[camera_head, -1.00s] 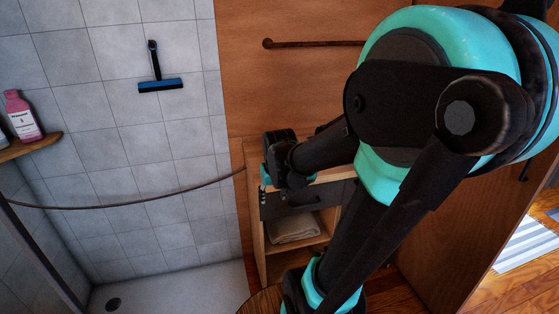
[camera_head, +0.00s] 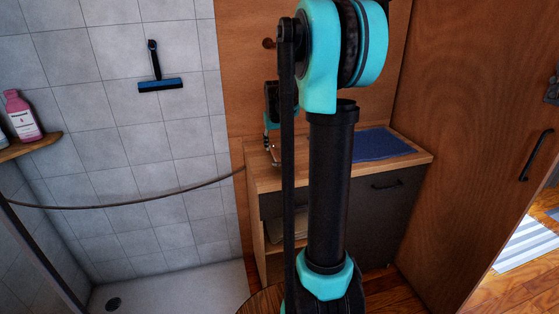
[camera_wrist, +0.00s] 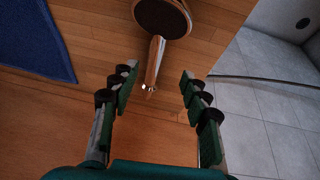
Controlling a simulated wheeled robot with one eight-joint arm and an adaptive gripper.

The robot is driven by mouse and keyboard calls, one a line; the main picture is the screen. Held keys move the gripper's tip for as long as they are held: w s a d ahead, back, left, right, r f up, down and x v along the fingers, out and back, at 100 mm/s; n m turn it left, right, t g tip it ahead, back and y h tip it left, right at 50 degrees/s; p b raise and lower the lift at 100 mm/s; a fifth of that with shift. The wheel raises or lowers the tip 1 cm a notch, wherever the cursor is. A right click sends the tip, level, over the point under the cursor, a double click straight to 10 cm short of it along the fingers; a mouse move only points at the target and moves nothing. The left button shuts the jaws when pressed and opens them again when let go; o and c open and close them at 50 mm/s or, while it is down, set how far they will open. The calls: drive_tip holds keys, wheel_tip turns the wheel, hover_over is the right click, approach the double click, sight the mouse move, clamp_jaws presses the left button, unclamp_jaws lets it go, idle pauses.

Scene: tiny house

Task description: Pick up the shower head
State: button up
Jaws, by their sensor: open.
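The shower head (camera_wrist: 162,18) lies on the wooden counter (camera_wrist: 110,45) in the wrist view, with a round dark face and a shiny, copper-toned handle pointing down toward my gripper. Its far edge is cut off by the top of the picture. My gripper (camera_wrist: 158,74) is open and empty. The end of the handle shows between the two fingertips, and no finger is seen touching it. In the head view my gripper (camera_head: 271,138) hangs over the left end of the counter, partly behind my arm. The shower head cannot be made out surely there.
A blue cloth (camera_head: 375,144) lies on the counter's right part. A tiled shower with a thin curved rail (camera_head: 150,197) is at the left. A squeegee (camera_head: 160,85) hangs on its wall, and a pink bottle (camera_head: 22,117) stands on a shelf. A tall wooden panel (camera_head: 465,130) bounds the right.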

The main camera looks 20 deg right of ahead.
sight(277, 158)
drive_tip(key=x, duration=0.3)
drive_tip(key=shift+w+f, duration=0.2)
drive_tip(key=shift+f, duration=0.15)
drive_tip(key=shift+d+x, duration=0.2)
drive_tip(key=shift+x, duration=1.1)
drive_tip(key=shift+d+x, duration=0.2)
drive_tip(key=shift+x, duration=1.1)
drive_tip(key=shift+s, duration=0.1)
drive_tip(key=shift+c, duration=0.2)
clamp_jaws()
